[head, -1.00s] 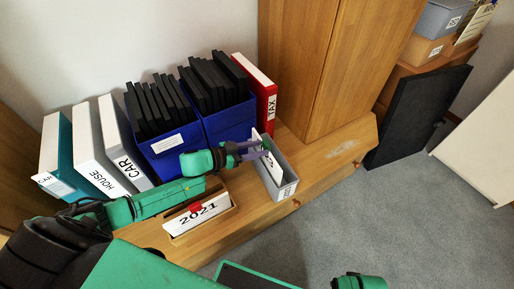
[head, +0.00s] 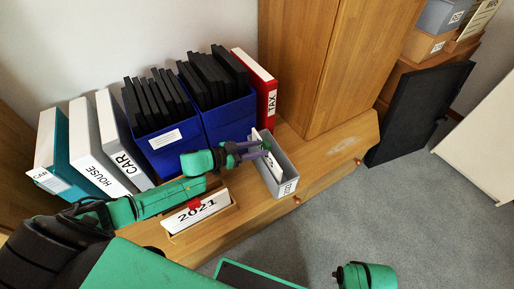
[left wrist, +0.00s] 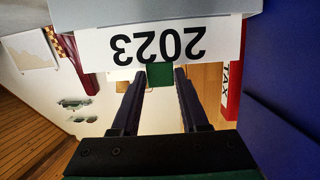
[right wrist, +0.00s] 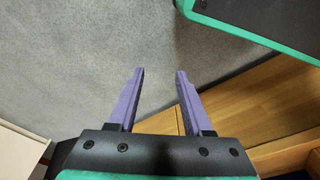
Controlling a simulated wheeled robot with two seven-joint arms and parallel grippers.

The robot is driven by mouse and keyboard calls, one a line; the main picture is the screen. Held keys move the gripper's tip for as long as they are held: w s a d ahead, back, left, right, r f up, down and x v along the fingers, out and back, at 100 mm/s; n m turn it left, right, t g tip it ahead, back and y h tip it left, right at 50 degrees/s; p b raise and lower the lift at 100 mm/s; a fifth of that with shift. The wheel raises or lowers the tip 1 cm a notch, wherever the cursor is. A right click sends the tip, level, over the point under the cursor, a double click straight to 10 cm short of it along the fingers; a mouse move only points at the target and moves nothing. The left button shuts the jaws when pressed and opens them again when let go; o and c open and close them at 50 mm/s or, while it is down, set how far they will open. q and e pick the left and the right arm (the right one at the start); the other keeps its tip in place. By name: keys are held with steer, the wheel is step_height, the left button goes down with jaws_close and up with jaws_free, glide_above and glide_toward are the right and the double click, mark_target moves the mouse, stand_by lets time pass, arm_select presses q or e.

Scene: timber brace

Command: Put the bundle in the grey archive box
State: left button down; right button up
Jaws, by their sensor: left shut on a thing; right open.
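The white bundle (head: 271,160) has a green tab (left wrist: 160,75) and the number 2023 on its face, which shows upside down in the left wrist view (left wrist: 157,46). It stands partly inside the grey archive box (head: 286,178), its lower part hidden by the box wall. My left gripper (head: 265,146) is over the box with its fingers shut on the green tab. My right gripper (right wrist: 158,72) is open and empty, pointing at bare carpet.
A 2021 bundle (head: 198,210) with a red tab lies in a wooden tray on the bench. Blue boxes (head: 175,142) of black folders and a red TAX binder (head: 262,85) stand behind. A wooden cabinet (head: 310,65) rises right of them. Grey carpet (head: 400,210) is clear.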

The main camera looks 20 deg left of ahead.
arm_select(q)
steer(key=shift+f+b, duration=0.55)
steer(key=shift+f, duration=0.25)
arm_select(e)
steer(key=r, duration=0.3)
steer(key=shift+w+a, duration=0.3)
steer(key=shift+w, duration=0.05)
steer(key=shift+f, duration=0.2)
arm_select(q)
steer(key=shift+h+b, duration=0.3)
steer(key=shift+b, duration=0.15)
arm_select(e)
steer(key=shift+f, duration=0.3)
arm_select(q)
steer(key=shift+t, duration=0.3)
arm_select(e)
steer(key=shift+f, duration=0.3)
arm_select(q)
jaws_free()
arm_select(e)
steer(key=shift+r, duration=0.1)
